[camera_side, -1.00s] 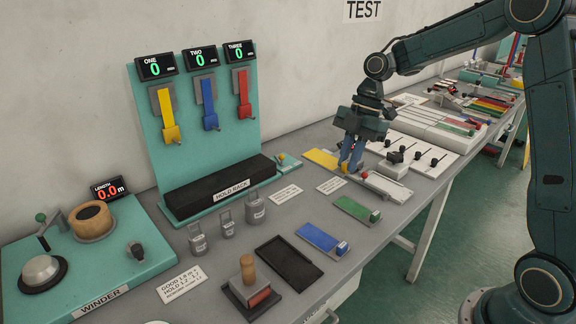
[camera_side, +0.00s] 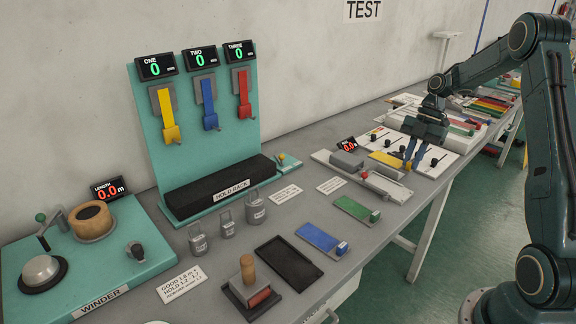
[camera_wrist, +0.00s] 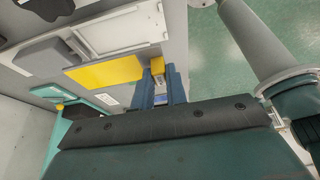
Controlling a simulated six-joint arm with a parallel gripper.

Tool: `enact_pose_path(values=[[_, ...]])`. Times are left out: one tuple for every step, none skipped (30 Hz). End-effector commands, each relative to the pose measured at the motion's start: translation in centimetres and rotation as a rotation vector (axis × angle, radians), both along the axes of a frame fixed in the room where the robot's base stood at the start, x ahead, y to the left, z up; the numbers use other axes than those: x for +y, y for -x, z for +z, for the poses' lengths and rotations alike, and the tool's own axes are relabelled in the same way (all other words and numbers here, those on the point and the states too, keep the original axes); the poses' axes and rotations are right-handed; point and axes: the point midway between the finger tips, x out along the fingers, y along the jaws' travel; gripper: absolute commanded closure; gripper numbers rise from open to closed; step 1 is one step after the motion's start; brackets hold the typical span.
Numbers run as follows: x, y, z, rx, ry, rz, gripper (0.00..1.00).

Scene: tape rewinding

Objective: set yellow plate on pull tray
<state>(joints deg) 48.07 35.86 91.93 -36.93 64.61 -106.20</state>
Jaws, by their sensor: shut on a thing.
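The yellow plate (camera_side: 386,159) is in my gripper (camera_side: 410,161) in the side view, over the pale trays at the back right. The plate also shows flat in the wrist view (camera_wrist: 105,72), with a yellow block (camera_wrist: 157,64) at its end. My gripper (camera_wrist: 165,85) is shut on this block, and the plate sticks out to the left. A long pale tray (camera_side: 382,188) with a grey block and a red knob lies just in front and to the left. I cannot surely tell which tray is the pull tray. The height of the plate above the surface is unclear.
A small red display (camera_side: 347,144) stands behind the grey block (camera_side: 346,160). White trays with black levers (camera_side: 437,161) lie to the right. A green plate (camera_side: 357,209) and a blue plate (camera_side: 322,238) lie nearer on the bench. The hold rack (camera_side: 220,189) stands left.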

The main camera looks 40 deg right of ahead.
Motion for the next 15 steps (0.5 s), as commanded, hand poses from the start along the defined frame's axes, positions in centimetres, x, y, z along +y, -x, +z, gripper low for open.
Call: enact_pose_path(values=[[-0.1,0.0,0.0,-0.001,0.001,0.001,1.00],[-0.1,0.0,0.0,-0.001,0.001,0.001,1.00],[0.0,0.0,-0.1,-0.001,0.000,0.001,1.00],[0.0,0.0,-0.2,0.000,0.000,0.001,1.00],[0.0,0.0,-0.3,0.000,-0.001,0.001,1.00],[0.0,0.0,-0.6,0.000,-0.001,0.001,1.00],[0.0,0.0,-0.8,0.001,-0.002,0.001,1.00],[0.0,0.0,-1.1,0.001,-0.002,0.000,1.00],[0.0,0.0,-1.6,0.001,-0.002,0.000,1.00],[0.1,0.0,-1.9,0.001,-0.003,0.000,1.00],[0.1,0.0,-2.3,0.002,-0.002,0.000,1.00],[0.1,0.0,-2.8,0.002,-0.002,0.001,1.00],[0.0,0.0,-3.1,0.001,-0.002,0.000,1.00],[0.0,0.0,-3.3,0.000,-0.001,0.000,1.00],[0.0,0.0,-3.6,0.000,-0.001,-0.001,1.00]])
